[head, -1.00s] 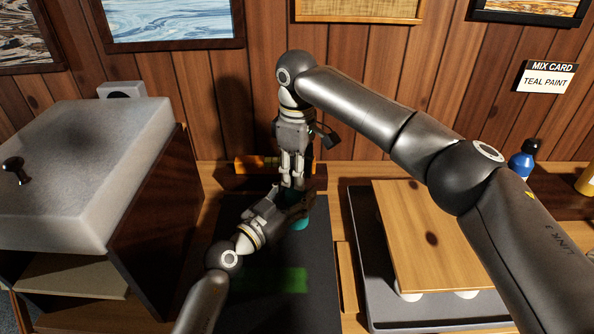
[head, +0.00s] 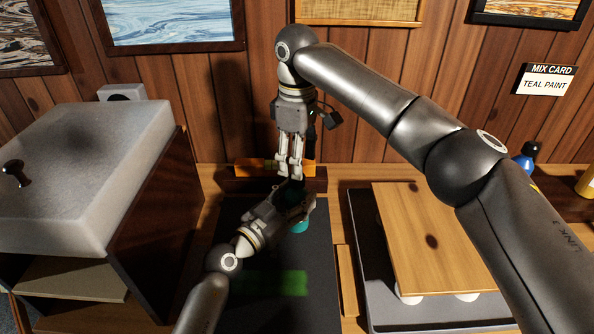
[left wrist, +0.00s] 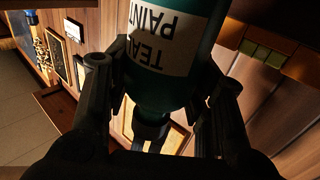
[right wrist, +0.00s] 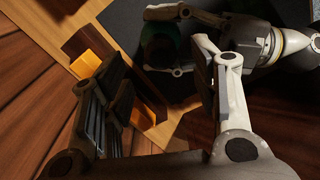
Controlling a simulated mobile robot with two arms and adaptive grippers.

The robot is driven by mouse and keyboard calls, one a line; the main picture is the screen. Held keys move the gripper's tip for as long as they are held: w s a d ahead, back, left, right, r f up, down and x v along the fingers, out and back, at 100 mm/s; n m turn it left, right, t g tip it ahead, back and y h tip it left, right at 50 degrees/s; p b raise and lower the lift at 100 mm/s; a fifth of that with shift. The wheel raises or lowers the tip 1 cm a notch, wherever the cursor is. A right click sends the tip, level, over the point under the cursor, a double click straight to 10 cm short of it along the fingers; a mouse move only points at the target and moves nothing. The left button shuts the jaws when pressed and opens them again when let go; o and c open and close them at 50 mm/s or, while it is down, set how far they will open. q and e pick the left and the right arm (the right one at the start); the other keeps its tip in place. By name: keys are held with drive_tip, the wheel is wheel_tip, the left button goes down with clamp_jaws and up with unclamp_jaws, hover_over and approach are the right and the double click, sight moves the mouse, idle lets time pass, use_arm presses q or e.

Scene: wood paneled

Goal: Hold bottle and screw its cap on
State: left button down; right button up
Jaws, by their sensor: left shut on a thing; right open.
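The teal paint bottle (head: 300,227) stands over the dark mat, mostly hidden by my left gripper (head: 298,206) in the head view. My left gripper is shut around it. In the left wrist view the bottle (left wrist: 181,22) fills the top, its white "TEAL PAINT" label upside down, its shoulder narrowing downward. My right gripper (head: 289,172) is open, pointing down just above the bottle's top. In the right wrist view its fingers are apart with nothing between them, and the bottle's dark round top (right wrist: 160,45) lies beyond them. I cannot make out the cap clearly.
A grey-topped cabinet (head: 80,160) stands left. A wooden board (head: 435,240) on a dark tray and a blue bottle (head: 524,160) are right. The front mat (head: 275,310) is clear, with a green patch.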

wheel_tip(320, 180, up, 7)
drive_tip(key=shift+r, duration=0.2)
use_arm(q)
drive_tip(key=c, duration=0.6)
unclamp_jaws()
drive_tip(key=shift+s, duration=0.1)
drive_tip(key=v, duration=1.2)
use_arm(e)
drive_tip(key=shift+f, duration=0.1)
